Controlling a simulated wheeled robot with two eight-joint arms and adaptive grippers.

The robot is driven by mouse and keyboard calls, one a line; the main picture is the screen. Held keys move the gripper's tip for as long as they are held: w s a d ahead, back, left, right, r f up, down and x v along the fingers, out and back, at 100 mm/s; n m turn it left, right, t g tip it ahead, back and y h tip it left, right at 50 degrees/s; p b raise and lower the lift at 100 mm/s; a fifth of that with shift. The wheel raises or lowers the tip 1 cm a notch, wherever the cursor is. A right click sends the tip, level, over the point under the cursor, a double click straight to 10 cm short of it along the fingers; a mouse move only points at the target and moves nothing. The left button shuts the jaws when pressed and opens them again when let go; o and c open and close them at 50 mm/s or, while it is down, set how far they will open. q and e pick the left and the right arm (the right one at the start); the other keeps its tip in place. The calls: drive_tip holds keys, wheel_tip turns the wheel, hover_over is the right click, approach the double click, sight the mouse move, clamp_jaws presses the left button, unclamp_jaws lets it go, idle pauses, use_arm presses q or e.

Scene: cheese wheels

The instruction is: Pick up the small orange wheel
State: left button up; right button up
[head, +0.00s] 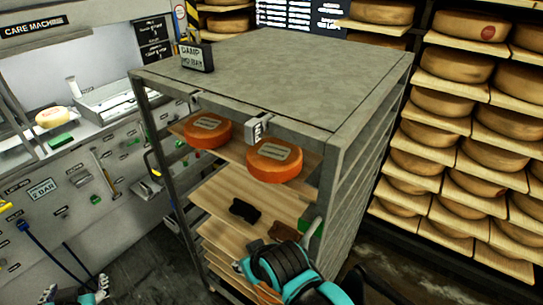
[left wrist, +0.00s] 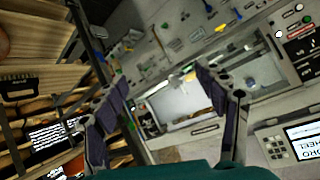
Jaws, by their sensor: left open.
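Two orange wheels with pale labels lie on the upper shelf (head: 230,152) of a grey rack: a left one (head: 208,130) and a right, nearer one (head: 274,160). The left one looks slightly smaller, but it is also farther back. An orange edge (head: 267,293) shows low down behind my right arm; I cannot tell what it is. My left gripper (head: 82,292) is at the bottom left, well apart from the wheels. In the left wrist view its fingers (left wrist: 162,82) are spread with nothing between them.
The grey rack top (head: 290,75) carries a dark sign block (head: 197,57). A machine panel (head: 60,190) stands left. Shelves of tan wheels (head: 455,65) fill the right. Dark floor lies between panel and rack.

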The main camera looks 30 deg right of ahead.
use_arm(q)
drive_tip(key=w+d+r+m+t+h+p, duration=0.35)
drive_tip(key=w+d+r+m+t, duration=0.35)
drive_tip(key=w+d+r, duration=0.5)
drive_tip(key=s+d+r+m+g+h+p, duration=0.2)
drive_tip(key=d+r+m+h, duration=0.2)
drive_tip(key=d+m+h, duration=0.8)
drive_tip(key=m+g+h+p, duration=0.2)
drive_tip(key=m+g+h, duration=0.1)
drive_tip(key=m+g, duration=0.85)
approach(259, 175)
drive_tip(key=d+f, duration=0.1)
drive_tip(key=d, duration=0.2)
drive_tip(key=shift+x, duration=1.05)
drive_tip(key=x, duration=0.4)
drive_tip(key=shift+w+d+r, duration=0.1)
drive_tip(key=shift+w+r, duration=0.2)
drive_tip(key=shift+r, duration=0.05)
drive_tip(key=shift+w+d, duration=0.15)
drive_tip(key=shift+d, duration=0.3)
drive_tip(key=shift+a, duration=0.15)
drive_tip(key=c, duration=0.3)
clamp_jaws()
